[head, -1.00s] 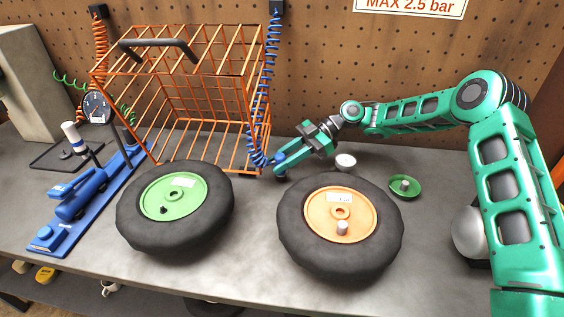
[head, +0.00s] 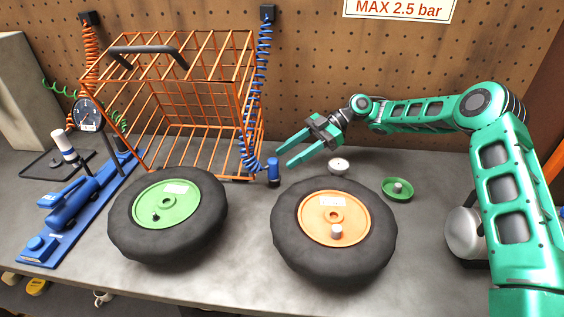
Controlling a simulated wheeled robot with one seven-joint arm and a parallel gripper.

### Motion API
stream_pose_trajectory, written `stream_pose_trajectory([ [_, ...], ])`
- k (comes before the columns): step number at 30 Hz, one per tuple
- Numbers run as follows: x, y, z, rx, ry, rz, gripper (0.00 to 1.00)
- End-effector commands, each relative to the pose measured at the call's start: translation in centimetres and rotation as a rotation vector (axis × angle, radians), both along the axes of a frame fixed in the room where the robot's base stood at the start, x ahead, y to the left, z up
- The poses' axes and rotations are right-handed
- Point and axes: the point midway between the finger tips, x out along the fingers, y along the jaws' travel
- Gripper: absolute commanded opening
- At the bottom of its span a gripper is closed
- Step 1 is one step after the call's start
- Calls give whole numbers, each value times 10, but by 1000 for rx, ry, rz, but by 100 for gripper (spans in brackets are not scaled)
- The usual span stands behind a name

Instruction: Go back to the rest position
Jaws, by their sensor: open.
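My gripper (head: 291,153) is open and empty above the bench, at the end of my green arm. It is just right of a blue air chuck (head: 273,171) on a blue coiled hose (head: 262,80); a small gap shows between them. The chuck stands upright on the bench near the basket's right corner. Below my gripper lies a wheel with an orange hub (head: 313,215), with a pale cap on its hub. A wheel with a green hub (head: 187,188) lies to the left.
An orange wire basket (head: 190,100) stands behind the wheels. A blue foot pump (head: 75,205) with a gauge (head: 88,114) is at left. A small white round part (head: 338,166) and a green dish (head: 397,189) lie near my arm. The bench's front edge is clear.

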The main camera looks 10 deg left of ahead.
Motion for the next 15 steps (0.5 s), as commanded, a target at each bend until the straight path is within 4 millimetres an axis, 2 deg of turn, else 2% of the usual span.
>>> stream_pose_trajectory([
  [4,6,-8,4,0,-1,-2,45],
  [15,7,-10,5,-7,0,-3,45],
])
